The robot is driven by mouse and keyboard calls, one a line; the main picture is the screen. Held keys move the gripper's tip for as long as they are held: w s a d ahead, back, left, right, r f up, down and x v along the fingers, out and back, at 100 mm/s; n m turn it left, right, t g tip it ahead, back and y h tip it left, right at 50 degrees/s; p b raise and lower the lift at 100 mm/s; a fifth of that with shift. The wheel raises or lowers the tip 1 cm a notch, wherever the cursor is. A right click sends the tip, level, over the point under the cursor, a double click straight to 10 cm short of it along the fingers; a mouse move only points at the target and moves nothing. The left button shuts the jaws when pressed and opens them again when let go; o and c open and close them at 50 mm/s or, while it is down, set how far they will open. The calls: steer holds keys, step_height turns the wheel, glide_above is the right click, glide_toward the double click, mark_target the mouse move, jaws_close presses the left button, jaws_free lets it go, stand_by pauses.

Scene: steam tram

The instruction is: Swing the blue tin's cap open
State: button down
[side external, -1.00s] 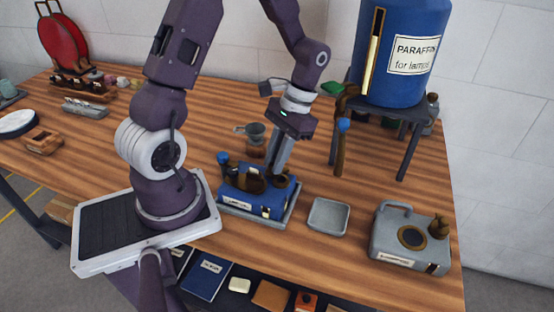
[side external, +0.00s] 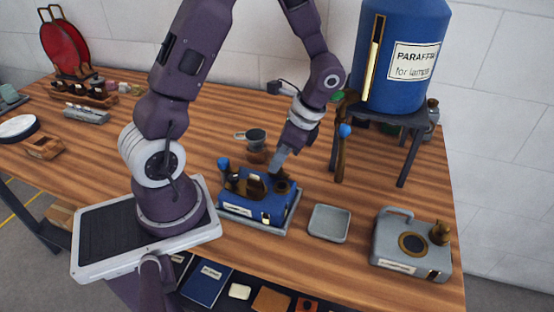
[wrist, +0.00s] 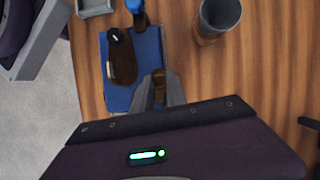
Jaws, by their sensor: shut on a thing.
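The blue tin (side external: 250,208) stands on a grey tray (side external: 278,232) on the wooden table, with a dark brown handle piece on top and a blue knob (side external: 223,164) at its left end. My gripper (side external: 275,170) reaches down from the upper right, tilted, with its fingertips at the right end of the tin's top. In the wrist view my gripper (wrist: 159,90) is shut on a brown part, apparently the cap (wrist: 158,84), at the tin's near end. The fingers partly hide the cap, and I cannot tell how far it is open.
A dark measuring cup (side external: 256,137) stands just behind the tin. A small empty grey dish (side external: 329,223) and a grey can (side external: 410,240) are to the right. A blue paraffin drum (side external: 400,60) sits on a stand at the back right, its tap hanging near my wrist.

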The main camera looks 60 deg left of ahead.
steer(key=shift+w+m, duration=0.15)
steer(key=shift+m, duration=0.55)
steer(key=c, duration=1.3)
jaws_free()
step_height(320, 180, up, 10)
